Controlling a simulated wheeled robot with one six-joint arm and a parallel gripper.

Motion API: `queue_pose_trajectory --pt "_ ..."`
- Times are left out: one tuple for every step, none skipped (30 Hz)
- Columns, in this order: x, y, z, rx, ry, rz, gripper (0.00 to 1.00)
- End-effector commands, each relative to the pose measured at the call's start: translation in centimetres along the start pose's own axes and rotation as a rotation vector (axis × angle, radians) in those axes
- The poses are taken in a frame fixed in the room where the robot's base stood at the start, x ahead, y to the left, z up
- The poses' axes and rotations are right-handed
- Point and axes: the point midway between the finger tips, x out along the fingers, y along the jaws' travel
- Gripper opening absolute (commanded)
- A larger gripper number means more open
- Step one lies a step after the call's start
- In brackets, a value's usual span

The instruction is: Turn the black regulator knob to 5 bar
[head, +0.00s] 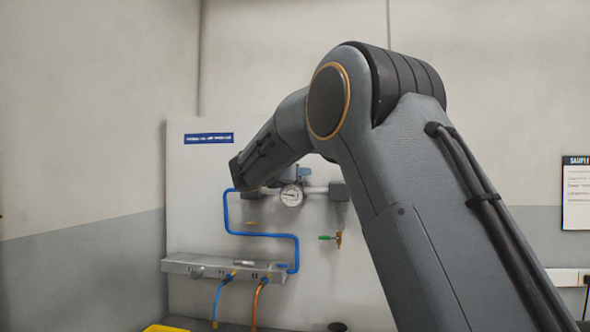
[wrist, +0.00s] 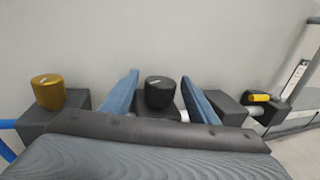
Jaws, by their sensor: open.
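The black regulator knob (wrist: 160,92) shows in the wrist view as a short upright cylinder with a small pale mark on top. My gripper (wrist: 160,78) is open, with one blue finger on each side of the knob in that view. A gap shows between the knob and each finger, so neither seems to touch it. In the head view the round white pressure gauge (head: 291,195) hangs on the panel below the end of my arm. Its needle is too small to read. I cannot make out the knob in the head view.
A yellow-brown knob (wrist: 48,91) stands on a dark block to the left. A small yellow part (wrist: 260,98) is to the right. On the panel, a blue pipe (head: 262,235), a green-handled valve (head: 337,239) and a grey manifold (head: 215,267) sit below my arm.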

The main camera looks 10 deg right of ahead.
Motion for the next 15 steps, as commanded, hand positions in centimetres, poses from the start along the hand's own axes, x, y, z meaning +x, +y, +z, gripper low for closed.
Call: queue_pose_trajectory --pt "0.27 -0.06 0.03 0.000 0.000 -0.001 0.54" --pt "0.37 -0.06 0.02 0.000 0.000 -0.001 0.54" --pt "0.45 -0.07 0.01 0.000 0.000 -0.001 0.54" --pt "0.51 -0.11 0.00 0.000 0.000 -0.002 0.54" --pt "0.53 -0.12 -0.02 0.000 0.000 -0.002 0.54" --pt "0.53 -0.12 -0.03 0.000 0.000 -0.002 0.54" --pt "0.52 -0.11 -0.03 0.000 0.000 -0.002 0.54" --pt "0.52 -0.12 -0.03 0.000 0.000 -0.002 0.54" --pt "0.52 -0.11 -0.04 0.000 0.000 -0.001 0.54" --pt "0.51 -0.11 -0.04 0.000 0.000 -0.001 0.52" --pt "0.51 -0.11 -0.04 0.000 0.000 -0.001 0.47" --pt "0.51 -0.11 -0.04 0.000 0.000 -0.001 0.40" --pt "0.50 -0.11 -0.04 0.000 0.000 -0.001 0.35" --pt "0.50 -0.11 -0.03 0.000 0.000 -0.001 0.30" --pt "0.49 -0.11 -0.03 0.000 0.000 -0.001 0.23"
